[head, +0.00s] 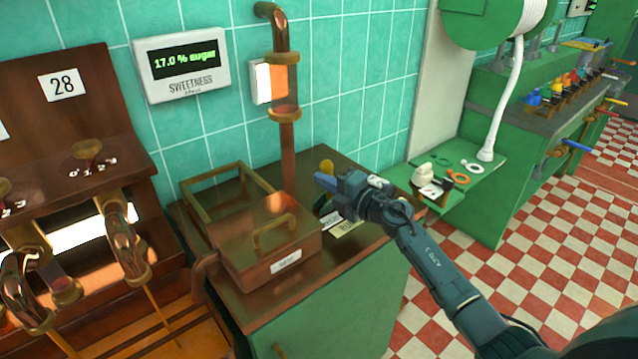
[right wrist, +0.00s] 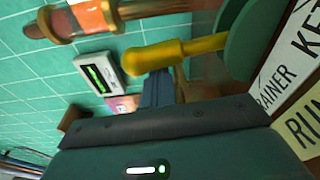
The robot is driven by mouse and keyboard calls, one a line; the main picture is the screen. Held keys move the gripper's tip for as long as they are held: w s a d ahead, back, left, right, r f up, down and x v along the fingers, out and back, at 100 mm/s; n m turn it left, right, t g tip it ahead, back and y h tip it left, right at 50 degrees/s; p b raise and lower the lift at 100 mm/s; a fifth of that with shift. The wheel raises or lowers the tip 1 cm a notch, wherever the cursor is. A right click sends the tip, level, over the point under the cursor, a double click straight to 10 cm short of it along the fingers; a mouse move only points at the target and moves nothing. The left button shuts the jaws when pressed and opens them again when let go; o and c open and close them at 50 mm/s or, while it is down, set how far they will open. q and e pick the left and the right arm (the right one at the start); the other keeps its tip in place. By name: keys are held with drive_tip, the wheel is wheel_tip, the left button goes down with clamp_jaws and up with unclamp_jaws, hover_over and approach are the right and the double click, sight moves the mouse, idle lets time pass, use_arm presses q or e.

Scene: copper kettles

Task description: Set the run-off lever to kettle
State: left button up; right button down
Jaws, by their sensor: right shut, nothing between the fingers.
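The run-off lever has a yellow handle (right wrist: 150,57) on a round green hub (right wrist: 250,42) in the right wrist view. In the head view its yellow end (head: 326,166) shows just behind my right gripper (head: 322,182). That gripper is shut and empty. In the right wrist view its fingers (right wrist: 157,88) are right beside the handle; I cannot tell whether they touch. A white label plate (right wrist: 285,72) near the hub reads partly "RAINER" and "KET". A cream plate (right wrist: 302,132) reads "RUN". Which side the lever is set to is unclear. My left gripper is not in view.
A copper box (head: 265,240) with a brass handle stands on the counter left of my gripper, with a brass frame (head: 205,180) behind it. A copper pipe (head: 287,125) rises at the wall near a sugar display (head: 183,62). The checkered floor at right is clear.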

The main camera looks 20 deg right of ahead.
drive_tip(key=d+m, duration=0.2)
drive_tip(key=w+d+m, duration=0.1)
drive_tip(key=shift+r+m+p, duration=0.3)
drive_tip(key=shift+r, duration=0.05)
drive_tip(key=shift+w+d+f+m+t, duration=0.1)
drive_tip(key=shift+w+d+m+t, duration=0.15)
drive_tip(key=shift+d+m, duration=0.5)
drive_tip(key=shift+w+d+f+m+t, duration=0.1)
drive_tip(key=shift+w+d+m+t, duration=0.15)
drive_tip(key=shift+d+m, duration=0.45)
drive_tip(key=shift+a+m, duration=0.1)
drive_tip(key=shift+m, duration=0.15)
drive_tip(key=shift+s+f, duration=0.1)
